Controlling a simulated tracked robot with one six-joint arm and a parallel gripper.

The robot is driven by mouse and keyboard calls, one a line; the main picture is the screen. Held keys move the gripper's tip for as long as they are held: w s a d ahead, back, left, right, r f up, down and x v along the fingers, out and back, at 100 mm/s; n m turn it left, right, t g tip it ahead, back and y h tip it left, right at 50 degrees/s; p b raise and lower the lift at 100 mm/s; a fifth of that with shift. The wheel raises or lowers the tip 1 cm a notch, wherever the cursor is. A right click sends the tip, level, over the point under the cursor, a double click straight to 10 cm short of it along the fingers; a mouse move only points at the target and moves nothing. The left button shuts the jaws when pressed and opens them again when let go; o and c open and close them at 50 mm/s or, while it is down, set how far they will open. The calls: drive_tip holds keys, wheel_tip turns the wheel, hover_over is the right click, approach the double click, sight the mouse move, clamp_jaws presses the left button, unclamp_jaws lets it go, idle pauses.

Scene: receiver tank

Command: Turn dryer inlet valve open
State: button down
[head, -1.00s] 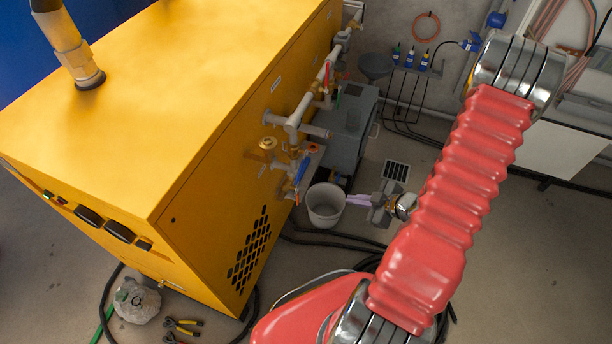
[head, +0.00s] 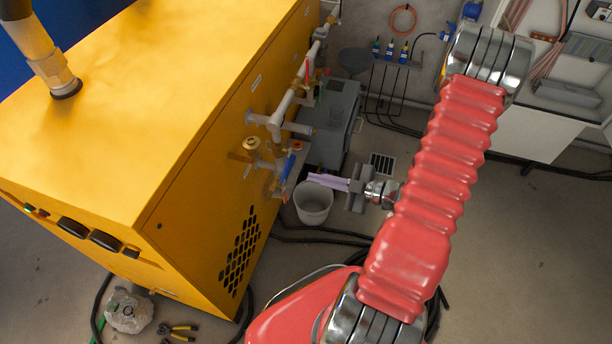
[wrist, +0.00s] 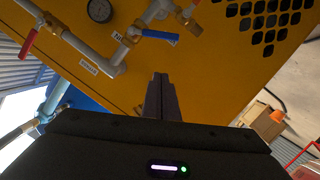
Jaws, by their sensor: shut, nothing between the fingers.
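The yellow machine's side carries grey pipework with several valves; I cannot read their labels, so I cannot tell which one is the dryer inlet valve. A blue lever (head: 289,168) sits low on the pipes, and shows in the wrist view (wrist: 160,36). A red lever (head: 307,69) is farther back, and shows at the left of the wrist view (wrist: 31,43). My gripper (head: 312,178) is shut and empty, its fingers pointing at the pipework just right of the blue lever, above the bucket. In the wrist view the fingers (wrist: 161,80) appear below the blue lever, with no clear contact.
A grey bucket (head: 313,204) stands on the floor below the valves. A grey unit (head: 332,118) stands behind it. A pressure gauge (wrist: 100,10) sits on the pipework. Pliers (head: 178,333) and black hoses lie on the floor. Open floor is at the right.

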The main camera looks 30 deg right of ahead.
sight(287, 165)
drive_tip(key=w+a+f, duration=0.4)
drive_tip(key=w+f, duration=0.1)
drive_tip(key=w, duration=0.4)
drive_tip(key=shift+f, duration=0.25)
idle(0.4)
